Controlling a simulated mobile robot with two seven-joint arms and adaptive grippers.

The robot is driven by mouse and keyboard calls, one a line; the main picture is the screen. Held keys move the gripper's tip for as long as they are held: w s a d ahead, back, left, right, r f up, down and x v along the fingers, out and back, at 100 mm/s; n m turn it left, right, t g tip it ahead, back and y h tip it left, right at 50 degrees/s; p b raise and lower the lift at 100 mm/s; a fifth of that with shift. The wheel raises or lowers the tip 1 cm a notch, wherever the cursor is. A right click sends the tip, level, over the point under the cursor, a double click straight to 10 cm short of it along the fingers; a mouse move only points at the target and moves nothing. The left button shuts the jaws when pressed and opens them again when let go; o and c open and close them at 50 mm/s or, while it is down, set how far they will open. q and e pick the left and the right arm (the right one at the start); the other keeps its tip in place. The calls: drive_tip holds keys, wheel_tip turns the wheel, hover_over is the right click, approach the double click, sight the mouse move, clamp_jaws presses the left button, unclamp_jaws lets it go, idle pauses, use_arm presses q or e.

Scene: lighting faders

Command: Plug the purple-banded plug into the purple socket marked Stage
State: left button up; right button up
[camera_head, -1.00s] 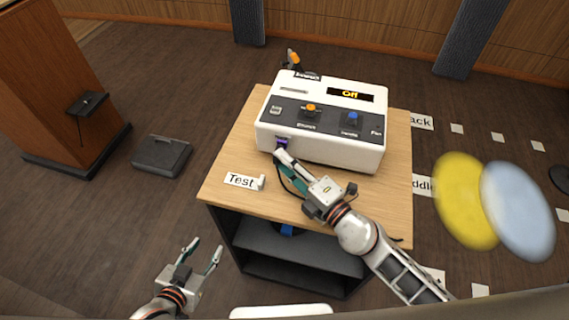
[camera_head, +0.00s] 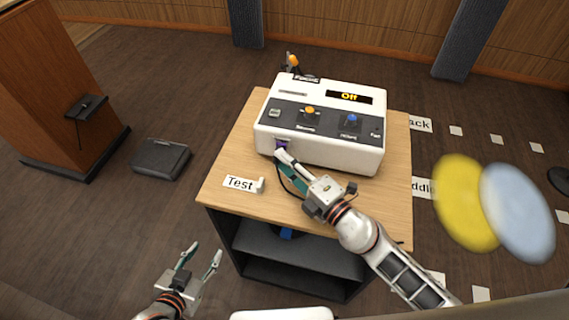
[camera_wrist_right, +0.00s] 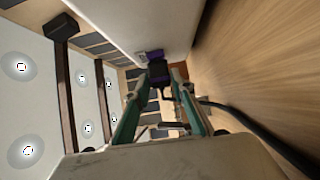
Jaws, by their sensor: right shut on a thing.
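The white console (camera_head: 330,152) stands on the wooden desk, its display reading "Off". The purple socket (camera_head: 281,144) is low on its front face at the left; it also shows in the right wrist view (camera_wrist_right: 154,54). My right gripper (camera_head: 284,158) is at the socket, shut on a dark plug (camera_wrist_right: 159,73) with a purple band and a trailing black cable (camera_wrist_right: 262,138). The plug's front end is at the socket; I cannot tell how far it is in. My left gripper (camera_head: 202,262) is open and empty, low in front of the desk.
The desk (camera_head: 225,165) has a "Test" label (camera_head: 240,183) at its front left. Orange (camera_head: 309,111) and blue (camera_head: 352,119) fader knobs sit on the console top. Blurred yellow and blue discs (camera_head: 490,207) float at right. A dark box (camera_head: 160,159) lies on the floor.

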drive_tip(key=shift+w+d+r, duration=0.1)
drive_tip(key=shift+w+d, duration=0.05)
drive_tip(key=shift+w, duration=0.1)
idle(1.0)
drive_tip(key=o, duration=0.9)
drive_tip(key=shift+c, duration=0.2)
drive_tip(key=o, duration=0.3)
drive_tip(key=shift+w, duration=0.1)
drive_tip(key=shift+o, duration=0.2)
drive_tip(key=v, duration=1.2)
drive_tip(key=shift+s, duration=0.2)
